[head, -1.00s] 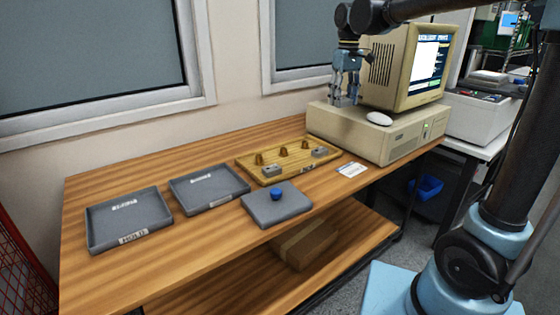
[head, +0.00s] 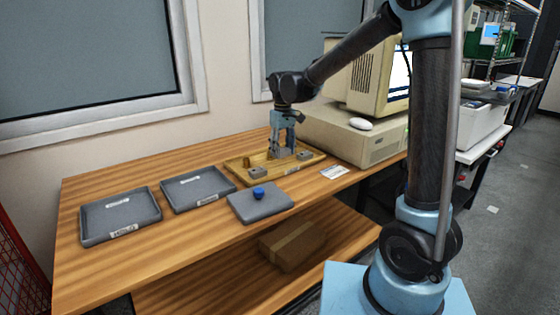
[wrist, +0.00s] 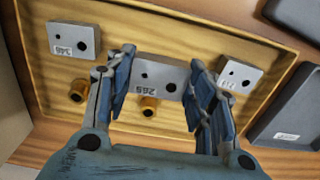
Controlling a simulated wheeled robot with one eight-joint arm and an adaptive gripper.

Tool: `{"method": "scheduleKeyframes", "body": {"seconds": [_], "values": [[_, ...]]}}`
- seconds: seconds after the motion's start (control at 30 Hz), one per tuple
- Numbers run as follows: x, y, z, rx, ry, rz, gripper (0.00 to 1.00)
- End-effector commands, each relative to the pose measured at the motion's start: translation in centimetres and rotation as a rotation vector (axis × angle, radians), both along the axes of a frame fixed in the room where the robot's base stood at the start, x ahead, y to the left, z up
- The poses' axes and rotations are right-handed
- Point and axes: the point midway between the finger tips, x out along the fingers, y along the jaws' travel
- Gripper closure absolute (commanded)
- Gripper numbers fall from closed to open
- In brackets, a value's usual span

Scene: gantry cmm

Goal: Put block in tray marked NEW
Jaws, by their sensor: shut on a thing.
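My gripper (head: 283,150) is lowered over a wooden tray (head: 235,172). In the wrist view its fingers (wrist: 162,78) are closed around the middle grey block (wrist: 158,76), labelled 265, which stays down in the wooden tray. Two more grey blocks lie either side of it, one marked 346 (wrist: 74,38) and one perhaps 212 (wrist: 240,74). Two grey open trays stand to the left in the head view: the far left one (head: 84,222), whose label seems to read HOLD, and a second one (head: 170,202) with an unreadable label. I cannot make out the word NEW.
A grey slab with a blue knob (head: 259,205) sits at the table's front edge. Brass pegs (wrist: 149,106) stand near the held block. A white card (head: 334,172) lies right of the wooden tray. A beige computer (head: 365,140) stands at the right.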

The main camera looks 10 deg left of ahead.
Motion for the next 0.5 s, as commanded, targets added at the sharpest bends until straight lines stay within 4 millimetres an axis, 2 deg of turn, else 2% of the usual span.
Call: {"method": "scheduleKeyframes", "body": {"seconds": [0.17,0.4,0.5], "values": [[0.0,0.0,-1.0,0.000,0.000,-0.001,0.77],[0.0,-0.1,-4.1,0.000,0.000,-0.001,0.77],[0.0,-0.1,-4.5,0.000,0.000,-0.001,0.77]]}}
